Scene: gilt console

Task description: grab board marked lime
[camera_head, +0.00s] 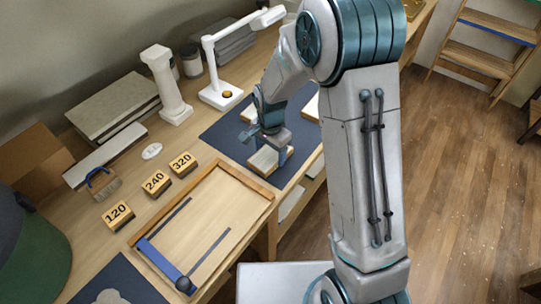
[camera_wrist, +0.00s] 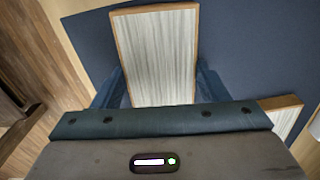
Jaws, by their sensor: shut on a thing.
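My gripper (camera_head: 270,150) is low over the dark blue mat (camera_head: 222,136) on the bench. It is shut on a small board (camera_head: 263,161) with a pale top and brown wooden edges. In the wrist view this board (camera_wrist: 154,55) shows a grey, streaked face and stands out from between the blue fingers. No lime mark can be read on it in either view. I cannot tell if it touches the mat. A second board (camera_head: 250,113) lies behind my gripper and a third (camera_head: 311,108) is partly hidden by my arm. A board (camera_wrist: 281,112) also shows at the right of the wrist view.
Blocks marked 120 (camera_head: 118,215), 240 (camera_head: 156,183) and 320 (camera_head: 183,163) stand left of a wooden frame (camera_head: 262,189) with a blue bar. A white lamp (camera_head: 221,95) and a white column (camera_head: 167,85) stand behind. The bench's front edge is close to my gripper.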

